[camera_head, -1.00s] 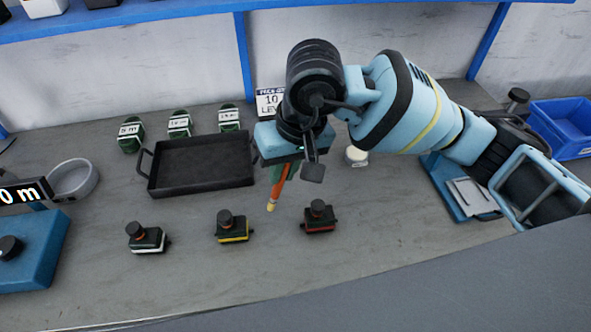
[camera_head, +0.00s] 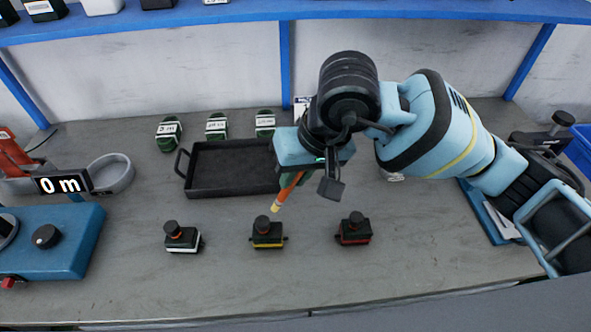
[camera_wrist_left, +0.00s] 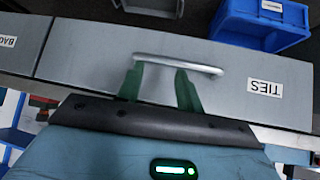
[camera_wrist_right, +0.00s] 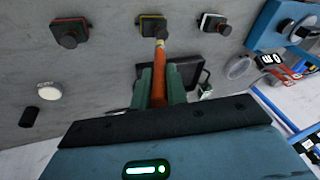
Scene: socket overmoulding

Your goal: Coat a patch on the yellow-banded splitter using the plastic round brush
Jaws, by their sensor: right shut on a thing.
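The yellow-banded splitter (camera_head: 268,233) is a black block with a round knob, standing in the middle of a row on the bench. It also shows at the top of the right wrist view (camera_wrist_right: 151,25). My right gripper (camera_wrist_right: 160,68) is shut on the orange handle of the round brush (camera_wrist_right: 159,92). In the head view the brush (camera_head: 284,197) slants down, its pale tip just behind the yellow-banded splitter. Whether the tip touches it I cannot tell. My left gripper (camera_wrist_left: 160,70) is open and empty in front of a grey drawer handle (camera_wrist_left: 180,64).
A white-banded splitter (camera_head: 183,238) stands to the left and a red-banded splitter (camera_head: 354,230) to the right. Behind are a black tray (camera_head: 222,190) and several green coils (camera_head: 217,126). A blue device (camera_head: 60,245) and grey dish (camera_head: 111,172) are at left.

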